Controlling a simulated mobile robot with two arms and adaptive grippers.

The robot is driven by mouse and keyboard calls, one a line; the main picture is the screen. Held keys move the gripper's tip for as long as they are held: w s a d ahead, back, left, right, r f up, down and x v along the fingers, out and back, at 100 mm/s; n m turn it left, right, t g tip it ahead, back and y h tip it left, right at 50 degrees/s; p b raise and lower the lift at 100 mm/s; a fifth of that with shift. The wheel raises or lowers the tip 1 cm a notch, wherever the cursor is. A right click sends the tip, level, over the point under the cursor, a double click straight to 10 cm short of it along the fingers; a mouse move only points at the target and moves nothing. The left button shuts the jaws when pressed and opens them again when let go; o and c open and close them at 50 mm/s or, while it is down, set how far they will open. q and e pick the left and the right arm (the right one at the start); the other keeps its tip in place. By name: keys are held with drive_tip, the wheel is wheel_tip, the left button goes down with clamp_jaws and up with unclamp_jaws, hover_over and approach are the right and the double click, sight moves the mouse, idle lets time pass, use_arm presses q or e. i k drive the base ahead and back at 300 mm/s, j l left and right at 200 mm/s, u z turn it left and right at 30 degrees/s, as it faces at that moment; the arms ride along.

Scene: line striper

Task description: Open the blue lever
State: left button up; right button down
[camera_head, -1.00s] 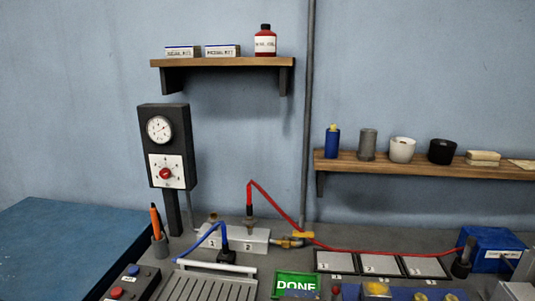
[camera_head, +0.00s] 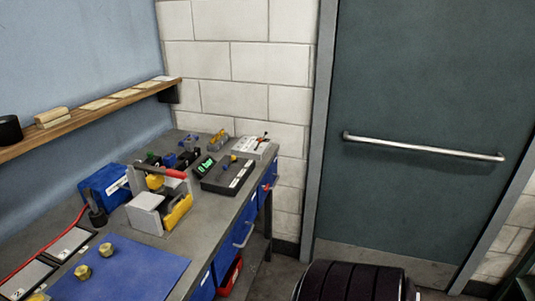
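I cannot make out a blue lever for certain in the head view. Small blue parts (camera_head: 188,141) sit at the back of the workbench (camera_head: 205,210), too small to tell whether one is a lever. A blue box (camera_head: 104,189) stands at the bench's wall side, with a red hose beside it. A grey and yellow device (camera_head: 163,208) with a red-ended handle stands next to it. Neither of my grippers shows in this view.
A blue mat (camera_head: 130,270) with two brass fittings (camera_head: 94,262) lies on the near bench. A dark box with a green display (camera_head: 226,174) stands near the far end. A wooden shelf (camera_head: 90,115) runs along the left wall. A grey door (camera_head: 420,110) with a bar is at right.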

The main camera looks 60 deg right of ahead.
sight(225, 167)
drive_tip(key=z, duration=1.75)
drive_tip(key=l+u, duration=0.35)
